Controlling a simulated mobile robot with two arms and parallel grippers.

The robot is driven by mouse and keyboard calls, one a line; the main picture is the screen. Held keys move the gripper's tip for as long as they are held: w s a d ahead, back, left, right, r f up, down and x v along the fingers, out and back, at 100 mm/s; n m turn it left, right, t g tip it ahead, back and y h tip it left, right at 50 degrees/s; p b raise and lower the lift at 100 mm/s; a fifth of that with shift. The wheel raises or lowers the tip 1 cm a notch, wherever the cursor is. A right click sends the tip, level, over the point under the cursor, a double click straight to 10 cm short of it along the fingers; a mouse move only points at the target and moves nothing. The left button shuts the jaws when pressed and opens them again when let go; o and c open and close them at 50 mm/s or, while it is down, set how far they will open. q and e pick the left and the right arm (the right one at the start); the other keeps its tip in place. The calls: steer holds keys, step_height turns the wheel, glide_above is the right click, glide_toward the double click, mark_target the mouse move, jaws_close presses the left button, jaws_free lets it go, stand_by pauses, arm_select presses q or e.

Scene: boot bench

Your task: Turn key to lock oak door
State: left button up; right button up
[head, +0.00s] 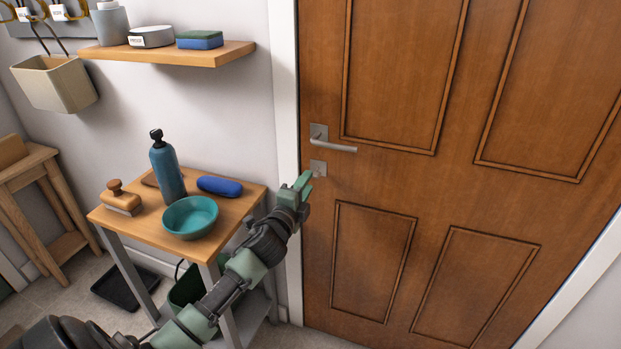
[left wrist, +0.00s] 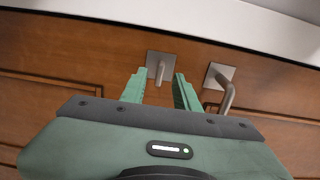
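The oak door (head: 390,178) is flat in its white frame and looks closed. Below its lever handle (head: 335,146) is a square metal lock plate (head: 318,165). In the left wrist view the lock plate (left wrist: 154,57) carries a narrow metal key (left wrist: 160,73) that sticks out toward me. My left gripper (head: 306,182) is at the lock plate, its green fingers pointing at the door. In the left wrist view its fingers (left wrist: 161,78) are apart, one on each side of the key, with gaps visible. The head view hides most of the key. My right gripper is not in view.
The lever handle (left wrist: 226,88) is close to the right finger in the left wrist view. A small wooden bench (head: 240,194) with a blue bottle (head: 167,172), teal bowl (head: 190,216), brush (head: 122,200) and blue case (head: 219,186) stands beside my left arm. A shelf (head: 170,54) is above.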

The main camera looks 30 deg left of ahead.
arm_select(q)
steer(key=v, duration=0.2)
steer(key=shift+s, duration=0.3)
steer(key=s+d+f+n+g+h, duration=0.1)
steer(key=s+f+n+g, duration=0.15)
steer(key=f, duration=0.95)
steer(key=s+d+f+n+g, duration=0.1)
steer(key=s+f+g, duration=0.2)
steer(key=f, duration=0.9)
steer(key=s+d+f+n+g+h+p, duration=0.1)
steer(key=s+d+f+n+g, duration=0.1)
steer(key=s+f, duration=0.5)
steer(key=s+d+f+n+g, duration=0.15)
steer(key=s+f, duration=0.25)
steer(key=f, duration=0.5)
steer(key=s+d+f+n+g, duration=0.2)
steer(key=s+d+f, duration=0.2)
steer(key=s, duration=0.8)
steer(key=s+d+f+n+g+h+p, duration=0.1)
steer(key=s+d+f+n+g, duration=0.1)
steer(key=s+f, duration=0.6)
steer(key=s+d+f+n+g+h, duration=0.1)
steer(key=s+d+f+g, duration=0.2)
steer(key=s, duration=1.4)
steer(key=d+f, duration=0.3)
steer(key=shift+d+n, duration=0.3)
steer(key=shift+n, duration=0.1)
